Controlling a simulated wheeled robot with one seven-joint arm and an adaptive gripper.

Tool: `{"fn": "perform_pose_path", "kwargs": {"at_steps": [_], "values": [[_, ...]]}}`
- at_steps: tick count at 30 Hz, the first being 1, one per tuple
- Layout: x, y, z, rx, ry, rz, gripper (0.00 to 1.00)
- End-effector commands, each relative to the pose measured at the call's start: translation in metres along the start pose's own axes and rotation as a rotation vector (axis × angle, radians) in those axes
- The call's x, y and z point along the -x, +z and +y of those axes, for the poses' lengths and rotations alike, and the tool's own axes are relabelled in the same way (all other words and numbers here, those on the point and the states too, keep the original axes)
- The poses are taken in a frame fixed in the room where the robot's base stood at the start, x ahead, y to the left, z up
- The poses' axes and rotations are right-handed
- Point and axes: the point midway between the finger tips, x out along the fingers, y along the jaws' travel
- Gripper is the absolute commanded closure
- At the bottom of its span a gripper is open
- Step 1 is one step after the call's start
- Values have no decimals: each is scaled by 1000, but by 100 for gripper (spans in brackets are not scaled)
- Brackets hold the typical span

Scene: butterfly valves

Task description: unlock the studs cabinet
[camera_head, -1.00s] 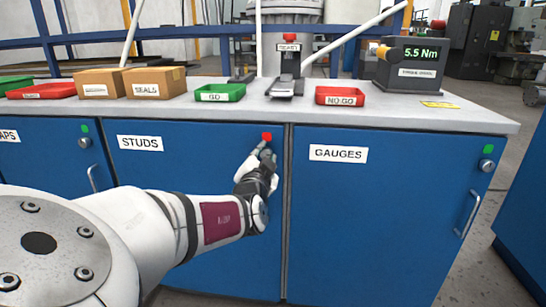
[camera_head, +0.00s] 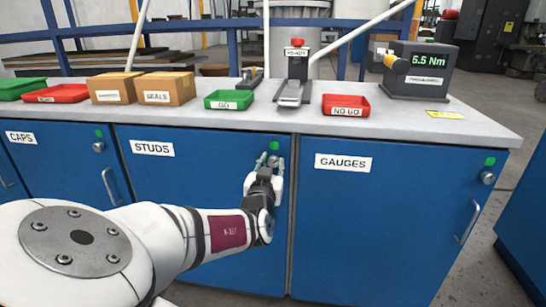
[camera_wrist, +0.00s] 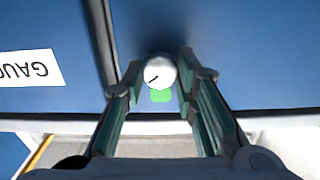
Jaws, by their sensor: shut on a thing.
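The studs cabinet (camera_head: 150,180) is a blue door with a white STUDS label (camera_head: 153,148). At its upper right corner is a round silver lock knob (camera_head: 273,160), with a green indicator (camera_head: 274,146) just above it. My gripper (camera_head: 269,168) reaches up to this knob and is shut on it. In the wrist view, which is upside down, the knob (camera_wrist: 160,71) sits between the two fingers, its dark slot line slanted. The green indicator (camera_wrist: 160,96) shows beside it. The fingers partly hide the knob in the head view.
The gauges cabinet (camera_head: 380,220) is to the right and the caps cabinet (camera_head: 40,160) to the left, both with green indicators. The grey worktop (camera_head: 215,122) overhangs just above the knob, carrying trays, boxes and a torque gauge (camera_head: 420,70).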

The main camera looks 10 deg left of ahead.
Motion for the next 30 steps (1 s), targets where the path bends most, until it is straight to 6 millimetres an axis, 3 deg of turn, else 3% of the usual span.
{"fn": "perform_pose_path", "kwargs": {"at_steps": [18, 30], "values": [[0, -1, -1, 583, -1, 0, 100], [0, 0, -1, 852, 0, 0, 100]]}}
